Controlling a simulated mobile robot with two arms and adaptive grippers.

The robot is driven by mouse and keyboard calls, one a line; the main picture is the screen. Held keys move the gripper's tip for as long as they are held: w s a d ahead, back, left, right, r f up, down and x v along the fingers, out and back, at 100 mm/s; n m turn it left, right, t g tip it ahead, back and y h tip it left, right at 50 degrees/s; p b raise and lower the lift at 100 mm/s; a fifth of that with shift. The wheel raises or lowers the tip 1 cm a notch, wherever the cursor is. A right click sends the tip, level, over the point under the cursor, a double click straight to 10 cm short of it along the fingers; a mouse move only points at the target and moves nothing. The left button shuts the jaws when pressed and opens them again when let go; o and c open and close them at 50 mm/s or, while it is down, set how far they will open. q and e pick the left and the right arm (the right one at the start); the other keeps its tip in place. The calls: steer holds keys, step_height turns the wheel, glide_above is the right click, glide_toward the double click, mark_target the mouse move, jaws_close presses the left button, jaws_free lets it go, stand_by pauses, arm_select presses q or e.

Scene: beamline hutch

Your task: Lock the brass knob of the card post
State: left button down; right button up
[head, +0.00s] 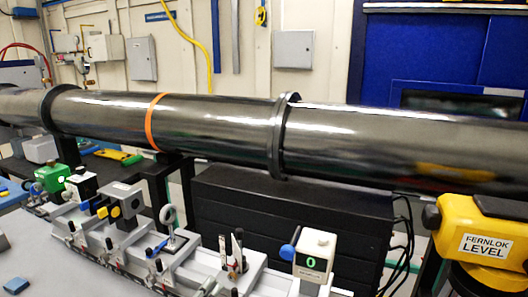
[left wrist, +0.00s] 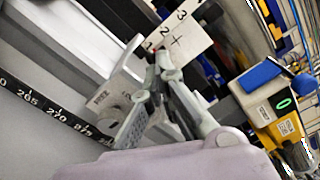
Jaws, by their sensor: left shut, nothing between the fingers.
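In the left wrist view my left gripper (left wrist: 160,76) is shut and empty, with its fingertips together. Just beyond the tips is a white card (left wrist: 181,38) with printed numbers and a cross; whether they touch it is unclear. Beside the fingers, at left, is a pale grey carrier (left wrist: 122,88) with small lettering and a rounded knob-like part. I cannot make out any brass colour or tell whether this is the card post's knob. In the head view I cannot clearly pick out a gripper or the card. My right gripper is in neither view.
A rail (head: 140,262) bears several mounts, including a ring mount (head: 170,217). At its right stands a white box with a green "0" (head: 312,255) and a blue knob. A yellow level (head: 480,240) stands at right. A large dark pipe (head: 210,125) crosses behind.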

mark_target(235, 273)
arm_select(q)
steer(key=x, duration=0.3)
steer(key=shift+w, duration=0.15)
steer(key=shift+r, duration=0.2)
steer(key=shift+r, duration=0.15)
steer(key=shift+d, duration=0.3)
stand_by(0.5)
